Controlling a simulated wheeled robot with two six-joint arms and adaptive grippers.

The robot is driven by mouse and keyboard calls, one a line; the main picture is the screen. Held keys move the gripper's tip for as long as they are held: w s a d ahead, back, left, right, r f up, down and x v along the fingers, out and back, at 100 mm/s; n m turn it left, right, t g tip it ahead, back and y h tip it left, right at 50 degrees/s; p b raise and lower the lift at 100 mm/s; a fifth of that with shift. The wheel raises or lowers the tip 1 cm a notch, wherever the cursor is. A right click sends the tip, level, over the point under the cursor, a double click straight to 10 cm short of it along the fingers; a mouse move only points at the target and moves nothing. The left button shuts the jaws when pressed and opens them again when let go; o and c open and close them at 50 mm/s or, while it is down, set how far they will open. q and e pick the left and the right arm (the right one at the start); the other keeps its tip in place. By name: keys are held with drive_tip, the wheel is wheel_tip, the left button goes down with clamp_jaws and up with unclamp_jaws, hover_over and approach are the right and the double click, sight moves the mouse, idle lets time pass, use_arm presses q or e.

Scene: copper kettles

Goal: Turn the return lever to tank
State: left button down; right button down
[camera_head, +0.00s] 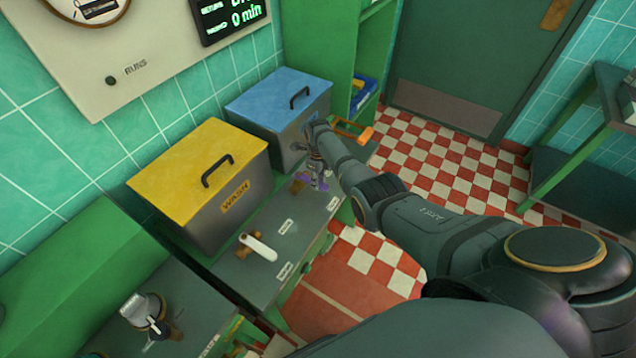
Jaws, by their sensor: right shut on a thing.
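A lever with a purple handle (320,184) and a brass base sits on the dark counter in front of the blue-lidded tank (280,100). My right gripper (316,172) reaches it from the right and is shut on it; the fingers hide part of the handle. A second lever with a white handle (260,247) on a brass base sits in front of the yellow-lidded tank (199,172), marked WASH. Small white labels lie near both levers, too small to read. I cannot tell which lever is the return one. My left gripper is not in view.
A silver and black fitting (143,310) is on the counter at lower left. A wall display (230,16) reads 0 min. Green shelves stand behind; the checkered floor (440,165) looks clear.

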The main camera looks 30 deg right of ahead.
drive_tip(key=shift+a, duration=0.25)
idle(0.3)
drive_tip(key=c, duration=1.1)
unclamp_jaws()
wheel_tip(320, 180, up, 12)
